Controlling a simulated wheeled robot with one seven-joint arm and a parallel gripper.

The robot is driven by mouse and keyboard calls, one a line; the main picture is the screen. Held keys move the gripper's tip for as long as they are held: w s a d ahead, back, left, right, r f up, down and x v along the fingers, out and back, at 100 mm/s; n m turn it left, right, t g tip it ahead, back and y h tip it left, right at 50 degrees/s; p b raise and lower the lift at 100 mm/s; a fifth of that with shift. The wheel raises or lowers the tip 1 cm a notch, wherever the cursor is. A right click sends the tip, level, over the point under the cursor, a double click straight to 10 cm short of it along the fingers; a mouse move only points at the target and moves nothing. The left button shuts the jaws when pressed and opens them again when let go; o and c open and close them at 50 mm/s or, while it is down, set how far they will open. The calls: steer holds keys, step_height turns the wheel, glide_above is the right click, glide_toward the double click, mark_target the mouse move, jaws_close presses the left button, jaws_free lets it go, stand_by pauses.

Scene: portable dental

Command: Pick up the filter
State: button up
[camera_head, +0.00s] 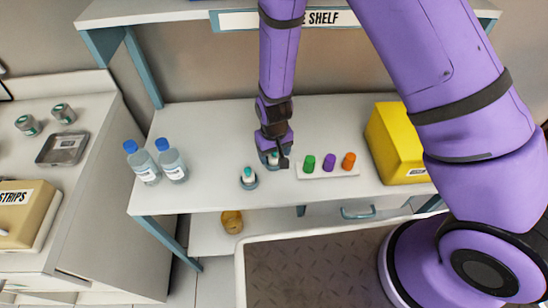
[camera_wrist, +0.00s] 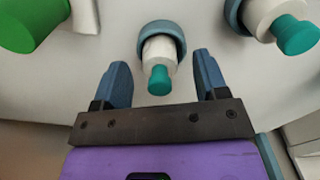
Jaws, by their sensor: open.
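Two alike white pieces with teal tips, the likely filters, stand in blue-grey ring holders on the table. One filter (camera_wrist: 159,52) is between my gripper's fingers in the wrist view, with clear gaps on both sides. In the head view it is mostly hidden by my gripper (camera_head: 275,156). The other filter (camera_head: 248,174) stands to the left in the head view and at the upper right in the wrist view (camera_wrist: 280,22). My gripper (camera_wrist: 162,72) is open, pointing down, and holds nothing.
A white rack with green (camera_head: 309,162), purple (camera_head: 329,162) and orange (camera_head: 348,160) caps is close to my gripper's right. A yellow box (camera_head: 395,145) stands farther right. Two blue-capped bottles (camera_head: 172,162) stand left. A shelf (camera_head: 170,10) is above the table.

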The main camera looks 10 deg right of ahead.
steer(key=shift+f, duration=0.2)
steer(key=c, duration=1.1)
steer(key=shift+r, duration=0.1)
